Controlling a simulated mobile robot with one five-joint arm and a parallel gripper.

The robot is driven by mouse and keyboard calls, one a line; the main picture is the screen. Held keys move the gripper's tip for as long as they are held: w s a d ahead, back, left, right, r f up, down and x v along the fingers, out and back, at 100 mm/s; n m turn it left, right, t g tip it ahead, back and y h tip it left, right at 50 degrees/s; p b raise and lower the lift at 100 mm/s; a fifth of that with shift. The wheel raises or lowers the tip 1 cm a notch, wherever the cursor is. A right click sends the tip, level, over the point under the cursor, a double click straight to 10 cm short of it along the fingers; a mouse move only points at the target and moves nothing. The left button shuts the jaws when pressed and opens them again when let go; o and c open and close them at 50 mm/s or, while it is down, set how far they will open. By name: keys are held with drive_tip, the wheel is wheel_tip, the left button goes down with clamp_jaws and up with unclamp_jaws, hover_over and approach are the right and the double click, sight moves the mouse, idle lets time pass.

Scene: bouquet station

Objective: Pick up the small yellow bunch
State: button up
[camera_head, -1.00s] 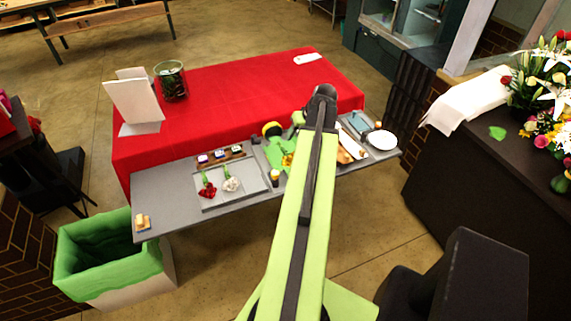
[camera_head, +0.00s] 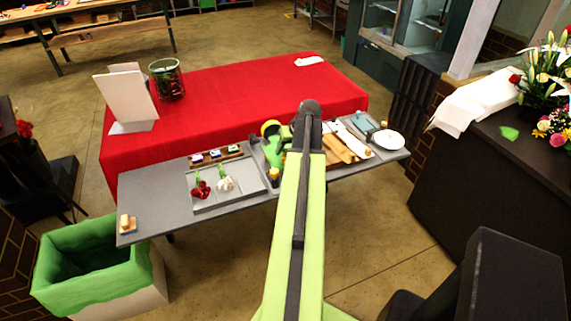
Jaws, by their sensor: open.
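A small patch of yellow shows against my arm's left edge in the earlier picture, but now my arm hides that spot and I cannot make out the yellow bunch. My gripper is hidden behind my raised arm, around the middle of the grey worktop (camera_head: 152,190). I cannot see its jaws or their distance to any flowers. A red bunch (camera_head: 201,189) and a white bunch (camera_head: 225,183) lie apart on the grey tray (camera_head: 238,202), left of my arm. A bright green thing (camera_head: 271,150) lies beside my arm, partly covered.
A yellow-topped small jar (camera_head: 274,175) stands right of the tray. Wooden pieces (camera_head: 340,148) and a white plate (camera_head: 388,139) lie to the right. A green-lined bin (camera_head: 85,262) stands front left. A red-covered table (camera_head: 235,100) is behind, a dark counter (camera_head: 480,190) at right.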

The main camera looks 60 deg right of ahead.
drive_tip(key=shift+r, duration=0.1)
clamp_jaws()
idle(0.4)
